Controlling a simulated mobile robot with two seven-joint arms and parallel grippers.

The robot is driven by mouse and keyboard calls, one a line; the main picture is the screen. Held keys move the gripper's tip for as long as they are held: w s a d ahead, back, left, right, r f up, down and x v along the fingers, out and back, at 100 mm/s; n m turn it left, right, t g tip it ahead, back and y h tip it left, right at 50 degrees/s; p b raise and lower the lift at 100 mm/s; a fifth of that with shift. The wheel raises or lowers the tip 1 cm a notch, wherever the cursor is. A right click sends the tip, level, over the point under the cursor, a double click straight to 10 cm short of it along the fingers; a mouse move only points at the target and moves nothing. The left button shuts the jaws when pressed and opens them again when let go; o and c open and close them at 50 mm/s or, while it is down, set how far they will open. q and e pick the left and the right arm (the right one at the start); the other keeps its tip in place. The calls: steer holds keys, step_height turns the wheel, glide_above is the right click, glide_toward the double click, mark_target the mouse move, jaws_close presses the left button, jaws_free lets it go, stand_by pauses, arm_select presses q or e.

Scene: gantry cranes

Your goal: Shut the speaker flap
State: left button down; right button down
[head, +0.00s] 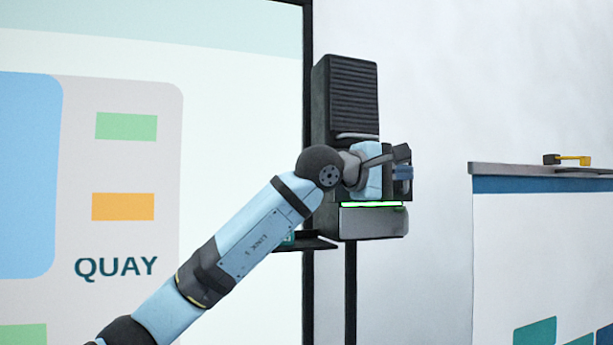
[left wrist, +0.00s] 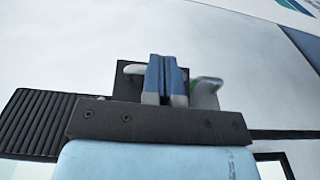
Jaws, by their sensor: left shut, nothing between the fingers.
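The speaker (head: 347,90) is a tall dark unit with a ribbed grille on top, in the middle of the head view. Its lower part has a lit green strip (head: 372,204) above a grey box-like front (head: 372,222). My left gripper (head: 403,180) is in front of the speaker's middle and hides it, so I cannot tell the flap's position. In the left wrist view, the blue fingers (left wrist: 166,78) are together and empty. The ribbed grille (left wrist: 38,122) lies left of them, and a pale grey piece (left wrist: 207,90) is close on their right; contact is unclear.
A large screen (head: 230,150) with a dark edge stands left of the speaker, behind my left arm. A small dark ledge (head: 318,245) sits near the speaker's base. At right, a board (head: 540,240) has a top rail holding a yellow-handled item (head: 570,159). The wall between is clear.

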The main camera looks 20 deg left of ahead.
mark_target(407, 185)
arm_select(q)
steer(key=w, duration=0.2)
steer(key=w+n+y, duration=0.1)
steer(key=shift+d+t, duration=0.3)
steer(key=shift+w+d+t+y, duration=0.1)
steer(key=shift+w+t+y, duration=0.2)
steer(key=shift+w+y, duration=0.1)
steer(key=shift+w+r+n+b, duration=0.1)
steer(key=shift+w+n+b, duration=0.25)
steer(key=shift+w, duration=0.5)
steer(key=shift+w, duration=0.15)
